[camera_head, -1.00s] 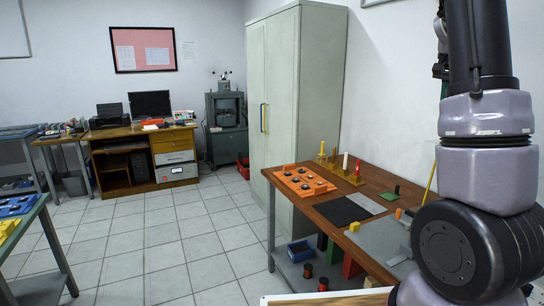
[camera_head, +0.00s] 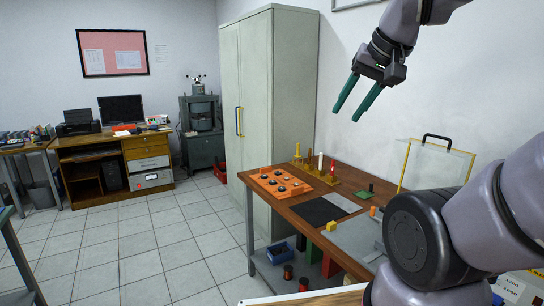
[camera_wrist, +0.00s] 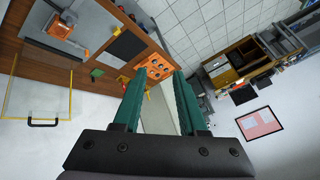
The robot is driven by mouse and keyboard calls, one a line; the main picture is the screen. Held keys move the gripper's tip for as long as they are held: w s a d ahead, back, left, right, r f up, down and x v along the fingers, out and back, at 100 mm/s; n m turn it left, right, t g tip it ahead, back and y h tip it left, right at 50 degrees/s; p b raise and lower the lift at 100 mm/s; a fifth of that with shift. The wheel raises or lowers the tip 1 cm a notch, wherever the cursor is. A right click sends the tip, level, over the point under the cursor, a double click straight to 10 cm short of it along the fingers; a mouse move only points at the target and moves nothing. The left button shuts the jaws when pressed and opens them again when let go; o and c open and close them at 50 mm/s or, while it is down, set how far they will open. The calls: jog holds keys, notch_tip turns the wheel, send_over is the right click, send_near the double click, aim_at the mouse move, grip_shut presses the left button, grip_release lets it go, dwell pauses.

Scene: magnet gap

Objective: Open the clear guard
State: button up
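The clear guard (camera_head: 436,165) is a see-through panel with yellow edges at the right end of the wooden table. A black handle (camera_head: 448,140) sits on its top edge. My arm hides part of its lower right. In the wrist view the guard (camera_wrist: 38,88) is at the left, with its handle (camera_wrist: 42,123) at the lower edge. My gripper (camera_head: 346,116) has two green fingers held apart with nothing between them. It is high above the table, up and to the left of the guard, and apart from it. The fingers also show in the wrist view (camera_wrist: 158,75).
The wooden table (camera_head: 290,207) carries an orange tray (camera_head: 279,183), coloured pegs on a stand (camera_head: 318,171), a black mat (camera_head: 318,210) and small blocks. A tall pale cabinet (camera_head: 282,100) stands behind its left end. The air around my gripper is clear.

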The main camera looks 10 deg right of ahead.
jog(key=w+d+r+g, duration=0.2)
jog(key=w+d+r, duration=0.15)
jog(key=w, duration=0.65)
jog(key=w+d+f+n+y, duration=0.2)
jog(key=w+d, duration=1)
jog(key=t+y, duration=0.2)
jog(key=y, duration=0.2)
send_over(439, 137)
jog(key=s+a, duration=0.1)
jog(key=a, duration=0.8)
notch_tip(439, 137, down, 8)
jog(key=s+d+f+t, duration=0.1)
jog(key=s+d+f, duration=0.1)
jog(key=d, duration=0.3)
jog(key=s+d+f+t, duration=0.2)
jog(key=d, duration=0.3)
jog(key=s+d+f+n+t, duration=0.1)
jog(key=s+d+f, duration=0.1)
jog(key=d, duration=0.3)
jog(key=shift+s+d+f+y, duration=0.2)
jog(key=shift+s+f+y, duration=0.05)
jog(key=shift+f+y, duration=0.15)
jog(key=x, duration=1)
jog(key=shift+w+a, duration=0.1)
jog(key=shift+w, duration=0.2)
grip_shut()
jog(key=shift+r, duration=0.1)
